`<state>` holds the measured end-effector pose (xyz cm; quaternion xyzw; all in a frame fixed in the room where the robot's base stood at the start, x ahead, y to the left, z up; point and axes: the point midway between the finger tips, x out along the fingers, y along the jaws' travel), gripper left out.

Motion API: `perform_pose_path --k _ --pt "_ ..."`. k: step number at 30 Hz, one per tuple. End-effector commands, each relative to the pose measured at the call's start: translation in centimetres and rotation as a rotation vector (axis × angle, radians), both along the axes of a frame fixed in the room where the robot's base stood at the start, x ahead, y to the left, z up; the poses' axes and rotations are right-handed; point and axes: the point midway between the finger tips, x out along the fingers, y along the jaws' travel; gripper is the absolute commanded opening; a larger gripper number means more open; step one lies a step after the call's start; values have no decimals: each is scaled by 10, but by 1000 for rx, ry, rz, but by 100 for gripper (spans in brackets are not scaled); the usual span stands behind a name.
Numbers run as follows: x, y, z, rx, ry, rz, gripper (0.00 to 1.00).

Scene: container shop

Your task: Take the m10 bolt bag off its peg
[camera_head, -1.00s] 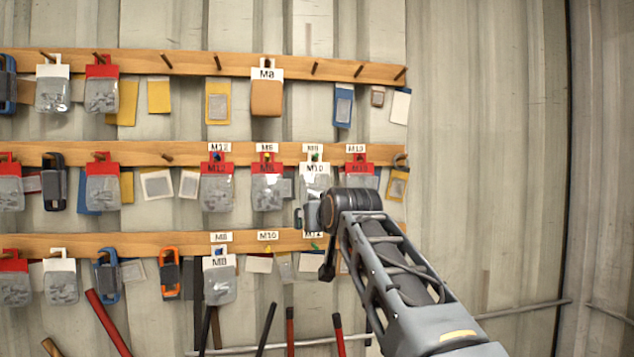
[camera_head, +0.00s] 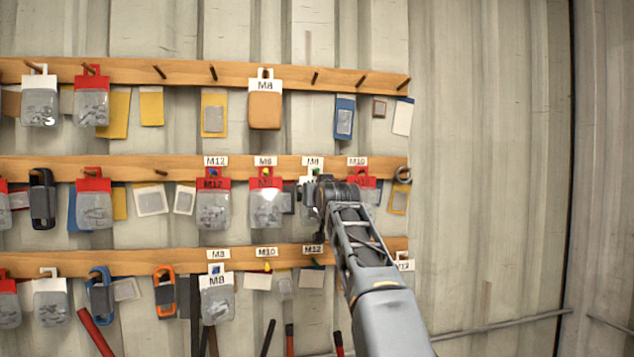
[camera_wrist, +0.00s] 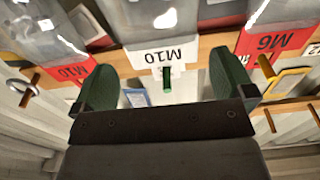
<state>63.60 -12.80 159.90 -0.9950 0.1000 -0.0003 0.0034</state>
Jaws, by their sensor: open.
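A bag with a white header reading M10 (camera_wrist: 150,57) hangs on a green-tipped peg (camera_wrist: 167,78) in the wrist view, which shows it upside down. My gripper (camera_wrist: 163,62) is open, with one dark green finger on each side of the white header. Whether the fingers touch it I cannot tell. In the head view my gripper (camera_head: 318,188) covers most of this bag on the middle rail. A red-header bag reading M10 (camera_wrist: 75,72) hangs on one side, and a red-header M6 bag (camera_wrist: 272,42) on the other.
The middle rail (camera_head: 130,168) also holds a red M12 bag (camera_head: 213,205). Bags and carabiners hang on the lower rail (camera_head: 130,262). The wall right of the rails is clear.

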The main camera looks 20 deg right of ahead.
Motion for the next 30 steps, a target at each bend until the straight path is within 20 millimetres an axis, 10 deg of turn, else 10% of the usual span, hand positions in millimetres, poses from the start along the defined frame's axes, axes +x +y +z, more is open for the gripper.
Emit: perform_pose_path --k 23,30 --pt "39 -8 -1 0 0 0 100" --pt "39 -8 0 0 0 0 77"
